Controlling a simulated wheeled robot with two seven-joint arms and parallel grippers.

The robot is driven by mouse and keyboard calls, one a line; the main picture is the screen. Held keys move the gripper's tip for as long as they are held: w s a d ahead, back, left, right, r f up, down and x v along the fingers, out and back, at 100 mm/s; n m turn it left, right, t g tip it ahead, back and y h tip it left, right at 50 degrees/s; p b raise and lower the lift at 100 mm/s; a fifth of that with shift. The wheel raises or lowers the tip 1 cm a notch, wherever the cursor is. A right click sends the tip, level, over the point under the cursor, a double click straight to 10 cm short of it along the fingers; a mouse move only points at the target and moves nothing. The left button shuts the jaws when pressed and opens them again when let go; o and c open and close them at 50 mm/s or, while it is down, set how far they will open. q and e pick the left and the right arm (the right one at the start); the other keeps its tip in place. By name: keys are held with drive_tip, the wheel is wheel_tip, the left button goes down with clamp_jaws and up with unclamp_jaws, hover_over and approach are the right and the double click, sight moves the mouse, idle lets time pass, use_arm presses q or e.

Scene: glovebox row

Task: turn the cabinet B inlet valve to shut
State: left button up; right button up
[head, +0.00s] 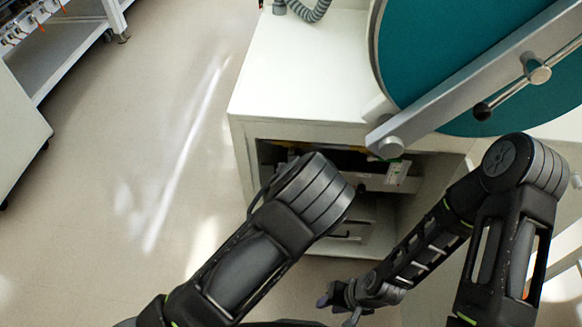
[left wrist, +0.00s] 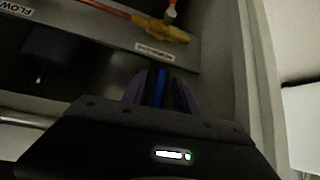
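In the left wrist view a yellow valve body (left wrist: 160,28) sits on a grey panel, with an orange line running into it and a small label plate below; its handle cannot be made out. My left gripper (left wrist: 160,80) is below the valve in this view, with a narrow blue piece (left wrist: 159,88) between its dark fingers; whether they press on it is too dark to tell. In the head view my left arm reaches into the cabinet's lower opening and hides its own gripper. My right gripper (head: 338,303) hangs low in front of the cabinet, its fingers apart and empty.
The white cabinet (head: 300,70) carries a large teal round door (head: 450,60) with a metal bar across it. The opening's side wall (left wrist: 250,90) is close on the right of my left gripper. Open floor (head: 120,150) lies to the left; a rack (head: 60,50) stands beyond.

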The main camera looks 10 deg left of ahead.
use_arm(q)
drive_tip(key=v, duration=0.7)
drive_tip(key=shift+s+r+p, duration=0.25)
drive_tip(key=shift+s+p, duration=0.05)
drive_tip(key=shift+p, duration=0.05)
drive_tip(key=s+a+f+g+p, duration=0.1)
drive_tip(key=s+a+f+g, duration=0.1)
drive_tip(key=s+a+f, duration=0.3)
drive_tip(key=s+a+f+g+h+p, duration=0.1)
drive_tip(key=s+f+g+p, duration=0.1)
drive_tip(key=s, duration=0.5)
drive_tip(key=s+a+f+g+p, duration=0.1)
drive_tip(key=s+a+f+g, duration=0.1)
drive_tip(key=s+f, duration=0.35)
drive_tip(key=s+d+r+g+h+p, duration=0.1)
drive_tip(key=s+d+r+h, duration=0.1)
drive_tip(key=s, duration=0.5)
drive_tip(key=s+d+r+g+h+p, duration=0.1)
drive_tip(key=s+d+r+h+p, duration=0.1)
drive_tip(key=s, duration=0.6)
wheel_tip(320, 180, up, 3)
drive_tip(key=d+h, duration=0.1)
drive_tip(key=d, duration=0.1)
drive_tip(key=shift+d, duration=0.25)
